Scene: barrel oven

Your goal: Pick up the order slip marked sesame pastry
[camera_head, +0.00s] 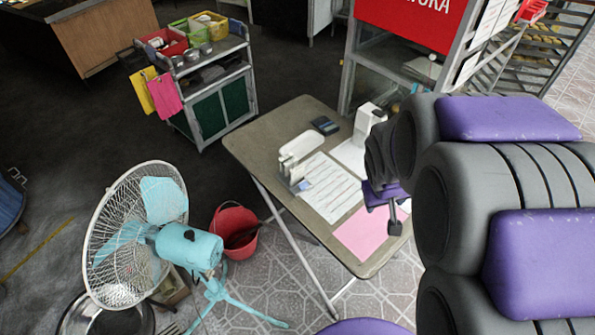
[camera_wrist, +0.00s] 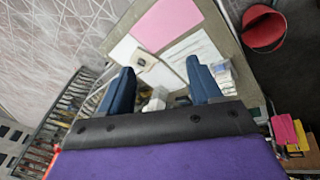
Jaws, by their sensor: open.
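A folding table (camera_head: 265,140) holds several sheets. A white sheet with printed lines (camera_head: 331,190) lies in the middle, a pink sheet (camera_head: 362,236) at the near right end, and another white sheet (camera_head: 349,155) by a white device (camera_head: 368,120). No wording is readable, so I cannot tell which slip says sesame pastry. My gripper (camera_head: 391,213) is over the table's right side, partly hidden by my arm. In the wrist view my gripper (camera_wrist: 158,66) is open and empty, with the pink sheet (camera_wrist: 168,22) and the lined sheet (camera_wrist: 197,48) beyond its fingers.
A white stapler-like object (camera_head: 298,147) and a dark calculator-like item (camera_head: 325,125) sit on the table. A fan (camera_head: 187,245) and red bucket (camera_head: 235,230) stand left of it. A cart (camera_head: 215,85) is behind, and a glass cabinet (camera_head: 390,75) at back right.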

